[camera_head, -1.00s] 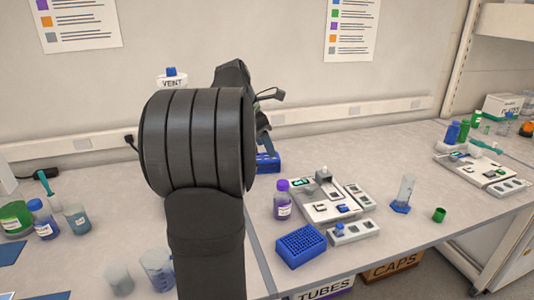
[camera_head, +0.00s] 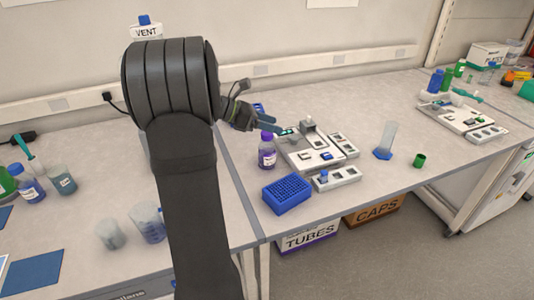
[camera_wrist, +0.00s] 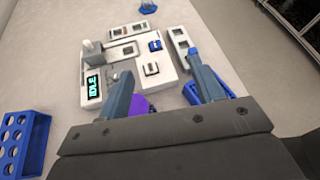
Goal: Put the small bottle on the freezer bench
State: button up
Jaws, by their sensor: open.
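A small bottle with a purple cap and white label (camera_head: 267,152) stands upright on the middle bench, left of a white device. In the wrist view its purple cap (camera_wrist: 140,105) shows partly behind my left finger. My gripper (camera_head: 275,124) is above and behind the bottle in the head view, fingers pointing right. In the wrist view my gripper (camera_wrist: 158,68) has its fingers wide apart with nothing held; the cap lies low between them, nearer the left finger. I cannot tell its height above the bottle. No bench is visibly labelled as the freezer bench.
A white device (camera_head: 312,155) and a blue tube rack (camera_head: 287,193) stand close to the bottle. A clear cylinder (camera_head: 386,140) and green cap (camera_head: 420,160) are to the right. Beakers (camera_head: 148,222) stand on the left bench. A white cabinet (camera_head: 503,185) is far right.

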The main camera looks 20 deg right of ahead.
aim_at(272, 135)
jog(key=w+a+f+n+t+h, duration=0.1)
jog(key=f+t, duration=0.1)
jog(key=w+a+f+t+h, duration=0.1)
jog(key=a+f+t+h, duration=0.1)
jog(key=w+a+f+n+t+h, duration=0.1)
jog(key=f+h, duration=0.1)
jog(key=shift+w+a+f+n+t, duration=0.2)
jog(key=shift+f+n+t, duration=0.1)
jog(key=shift+f+t, duration=0.1)
jog(key=d, duration=0.4)
jog(key=w+d+f, duration=0.1)
jog(key=d, duration=0.2)
grip_shut()
